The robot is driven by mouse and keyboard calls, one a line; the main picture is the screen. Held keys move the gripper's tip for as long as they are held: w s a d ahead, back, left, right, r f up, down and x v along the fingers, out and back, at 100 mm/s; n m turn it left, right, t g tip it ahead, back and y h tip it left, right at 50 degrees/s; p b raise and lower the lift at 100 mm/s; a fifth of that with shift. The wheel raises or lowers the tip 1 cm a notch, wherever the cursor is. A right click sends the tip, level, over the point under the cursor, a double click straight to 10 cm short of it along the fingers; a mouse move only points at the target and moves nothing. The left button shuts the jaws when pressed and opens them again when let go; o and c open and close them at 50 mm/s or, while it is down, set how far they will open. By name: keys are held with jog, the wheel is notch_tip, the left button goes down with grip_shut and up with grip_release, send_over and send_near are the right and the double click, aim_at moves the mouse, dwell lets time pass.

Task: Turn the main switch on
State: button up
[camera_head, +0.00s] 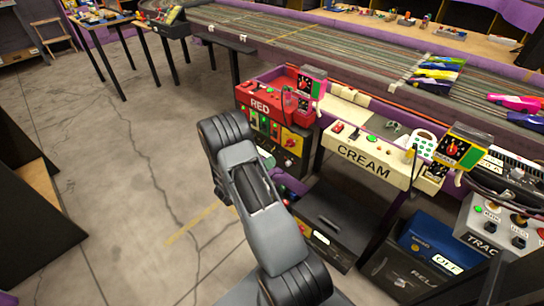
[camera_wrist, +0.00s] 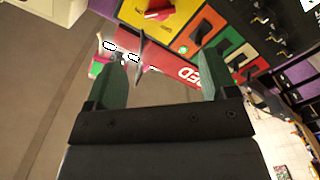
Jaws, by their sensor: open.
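In the head view my arm hides the gripper's fingers.
A lit green lamp (camera_wrist: 183,49) and coloured rocker switches (camera_wrist: 207,25) sit beside the yellow plate. A thin grey lever (camera_wrist: 141,48) shows between the fingers. A cream box (camera_head: 372,153) is to the right. The floor (camera_head: 120,170) at left is clear.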

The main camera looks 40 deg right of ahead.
jog(key=shift+s+a, duration=0.1)
jog(key=shift+a, duration=0.65)
jog(key=w+a+r+n+t+y+p, duration=0.1)
jog(key=w+a+r+t+y+p, duration=0.1)
jog(key=w+r+t+y+p, duration=0.3)
jog(key=w+a+r+t+y+p, duration=0.1)
jog(key=w+a+r+p, duration=0.15)
jog(key=r, duration=0.55)
jog(key=w+a+r+n+t+y+p, duration=0.25)
jog(key=a+r+y+p, duration=0.55)
jog(key=a+r, duration=0.55)
jog(key=s+a+r+n+g+y+p, duration=0.2)
jog(key=s+a+r+n+y+p, duration=0.3)
jog(key=s+r, duration=0.65)
jog(key=s+a+r+g+p, duration=0.1)
jog(key=s+r+g+p, duration=0.3)
jog(key=s, duration=0.7)
notch_tip(320, 180, up, 2)
jog(key=shift+s+h+p, duration=0.25)
jog(key=shift+h+p, duration=0.15)
jog(key=shift+a, duration=0.1)
